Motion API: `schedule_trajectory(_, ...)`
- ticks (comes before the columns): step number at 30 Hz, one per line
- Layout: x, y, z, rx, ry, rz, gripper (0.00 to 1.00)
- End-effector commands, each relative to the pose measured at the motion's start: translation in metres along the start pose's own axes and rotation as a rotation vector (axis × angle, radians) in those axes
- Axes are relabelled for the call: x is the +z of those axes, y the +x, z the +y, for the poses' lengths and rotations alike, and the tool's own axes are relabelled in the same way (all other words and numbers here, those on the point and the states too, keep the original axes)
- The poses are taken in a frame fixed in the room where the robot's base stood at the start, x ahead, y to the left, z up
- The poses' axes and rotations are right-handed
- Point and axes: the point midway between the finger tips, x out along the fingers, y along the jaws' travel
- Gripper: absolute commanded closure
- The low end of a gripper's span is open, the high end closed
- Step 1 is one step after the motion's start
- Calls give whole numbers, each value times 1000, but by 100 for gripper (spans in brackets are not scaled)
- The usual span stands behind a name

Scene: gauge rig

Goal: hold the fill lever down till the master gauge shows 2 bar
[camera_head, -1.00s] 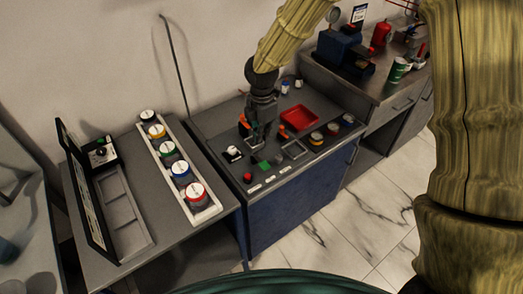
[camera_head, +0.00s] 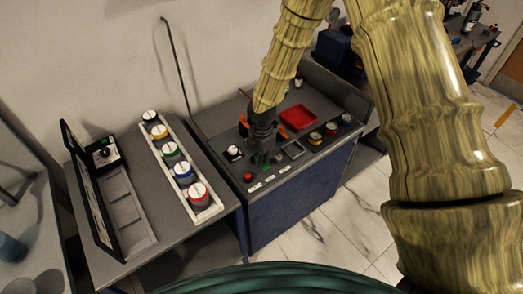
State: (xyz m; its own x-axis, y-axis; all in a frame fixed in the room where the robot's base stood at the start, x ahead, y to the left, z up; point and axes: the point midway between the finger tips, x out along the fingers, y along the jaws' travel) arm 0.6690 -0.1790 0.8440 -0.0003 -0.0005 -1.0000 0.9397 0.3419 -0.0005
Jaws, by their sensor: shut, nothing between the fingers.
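My gripper (camera_head: 262,157) is shut and empty. It points down over the front middle of the blue cabinet's grey top (camera_head: 225,127), close to a small green patch (camera_head: 266,170). I cannot tell whether it touches anything there. Orange parts (camera_head: 282,132) show on both sides of it. I cannot make out which part is the fill lever; the gripper may hide it. A small round dial (camera_head: 333,16) stands on the back right bench, partly behind my arm, and is too small to read. I cannot tell whether it is the master gauge.
A red tray (camera_head: 298,118) and several round pots (camera_head: 331,128) sit right of the gripper. A red button (camera_head: 248,177) and a white-topped part (camera_head: 233,152) sit left. The left table carries a white rack (camera_head: 177,160) of coloured pots and an open case (camera_head: 122,205).

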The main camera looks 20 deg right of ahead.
Motion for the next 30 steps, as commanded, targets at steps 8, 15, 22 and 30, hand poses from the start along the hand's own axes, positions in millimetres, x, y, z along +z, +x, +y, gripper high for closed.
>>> schedule_trajectory(8, 0, 17, 0, 0, 0, 0, 100)
schedule_trajectory(15, 0, 20, 0, 1, 0, 0, 100)
schedule_trajectory(22, 0, 22, 0, 0, 0, 0, 100)
schedule_trajectory(30, 0, 38, -7, 0, 0, 0, 100)
